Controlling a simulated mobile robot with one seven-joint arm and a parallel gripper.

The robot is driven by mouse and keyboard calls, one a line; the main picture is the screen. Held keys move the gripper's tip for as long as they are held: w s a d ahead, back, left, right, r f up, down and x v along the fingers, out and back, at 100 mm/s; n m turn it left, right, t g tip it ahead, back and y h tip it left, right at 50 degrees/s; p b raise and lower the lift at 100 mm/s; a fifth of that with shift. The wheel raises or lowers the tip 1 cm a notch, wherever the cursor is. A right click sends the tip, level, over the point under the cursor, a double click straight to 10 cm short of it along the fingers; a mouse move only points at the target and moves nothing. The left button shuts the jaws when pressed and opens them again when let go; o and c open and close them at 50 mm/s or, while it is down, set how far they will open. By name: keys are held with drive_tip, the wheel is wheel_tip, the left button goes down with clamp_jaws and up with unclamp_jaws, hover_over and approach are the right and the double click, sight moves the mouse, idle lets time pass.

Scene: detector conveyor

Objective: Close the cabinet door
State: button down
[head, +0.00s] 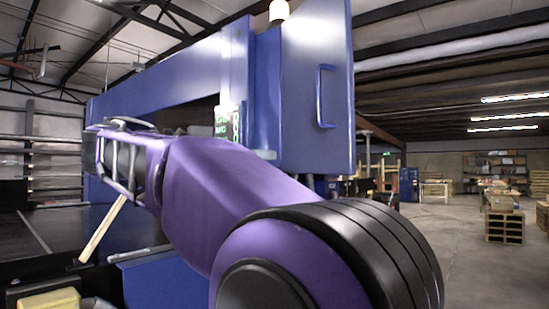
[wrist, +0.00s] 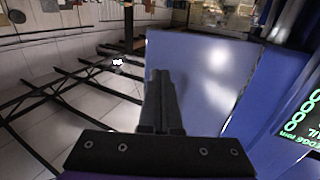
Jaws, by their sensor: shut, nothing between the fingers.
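The blue cabinet door (head: 302,70), with a blue bar handle (head: 321,97), stands at an angle out from the blue cabinet (head: 264,90) in the head view. My purple arm crosses in front of its lower left, and my gripper is hidden there. In the wrist view my gripper (wrist: 162,85) is shut and empty, its fingers together in front of a broad blue panel (wrist: 215,65), which looks like the door. I cannot tell whether the fingertips touch it. No handle shows in the wrist view.
A long blue frame (head: 160,70) spans over a dark conveyor at left. Open concrete floor (head: 450,230) lies to the right, with pallets (head: 504,226) and tables farther back.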

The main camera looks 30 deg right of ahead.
approach(339, 156)
drive_tip(key=d, duration=0.7)
drive_tip(key=shift+s+b, duration=0.15)
drive_tip(key=shift+b, duration=0.25)
drive_tip(key=shift+d, duration=0.1)
